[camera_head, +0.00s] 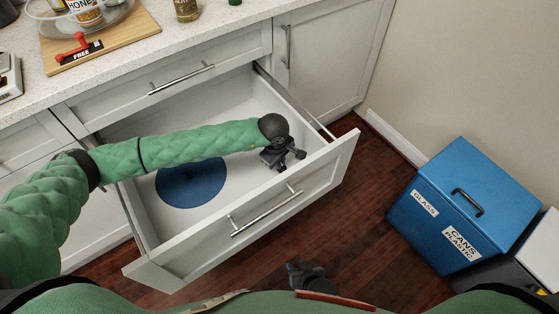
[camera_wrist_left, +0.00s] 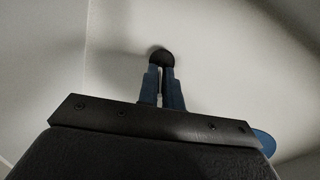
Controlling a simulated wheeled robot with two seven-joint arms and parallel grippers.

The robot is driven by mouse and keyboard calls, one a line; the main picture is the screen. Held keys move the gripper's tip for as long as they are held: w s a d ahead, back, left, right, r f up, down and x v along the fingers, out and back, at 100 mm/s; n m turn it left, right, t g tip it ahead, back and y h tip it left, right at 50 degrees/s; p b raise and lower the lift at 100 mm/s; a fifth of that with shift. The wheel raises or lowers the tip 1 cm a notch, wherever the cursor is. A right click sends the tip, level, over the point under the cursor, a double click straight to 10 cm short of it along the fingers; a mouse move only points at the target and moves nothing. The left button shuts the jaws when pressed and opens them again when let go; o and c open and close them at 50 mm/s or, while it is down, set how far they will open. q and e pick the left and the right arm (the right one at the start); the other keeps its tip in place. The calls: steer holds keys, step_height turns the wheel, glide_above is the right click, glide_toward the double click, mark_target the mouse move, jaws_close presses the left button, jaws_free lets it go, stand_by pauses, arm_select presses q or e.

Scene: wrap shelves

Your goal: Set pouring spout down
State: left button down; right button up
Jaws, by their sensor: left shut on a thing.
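The pouring spout shows as a small dark round end (camera_wrist_left: 162,57) between the blue-grey fingertips of my left gripper (camera_wrist_left: 162,75) in the left wrist view. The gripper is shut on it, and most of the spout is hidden. In the head view my left gripper (camera_head: 288,160) is over the right part of the open white drawer (camera_head: 163,241), near its front panel. The spout cannot be made out there. Whether it touches the drawer floor is unclear. My right gripper (camera_head: 306,274) is low, outside the drawer front, and its jaws are too small to read.
A blue round disc (camera_head: 192,185) lies on the drawer floor, left of my left gripper. A wooden board (camera_head: 130,38) with a red-handled item (camera_head: 72,46) is on the counter. A blue recycling bin (camera_head: 465,205) stands on the floor at right. The drawer floor around the gripper is bare.

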arm_select(q)
steer(key=shift+f, duration=0.15)
steer(key=c, duration=1.6)
jaws_free()
steer(key=shift+o, duration=0.2)
steer(key=shift+r, duration=0.25)
step_height(320, 180, up, 12)
steer(key=s+a, duration=0.1)
steer(key=shift+b, duration=0.45)
steer(key=shift+s+f, duration=0.1)
steer(key=shift+f, duration=0.05)
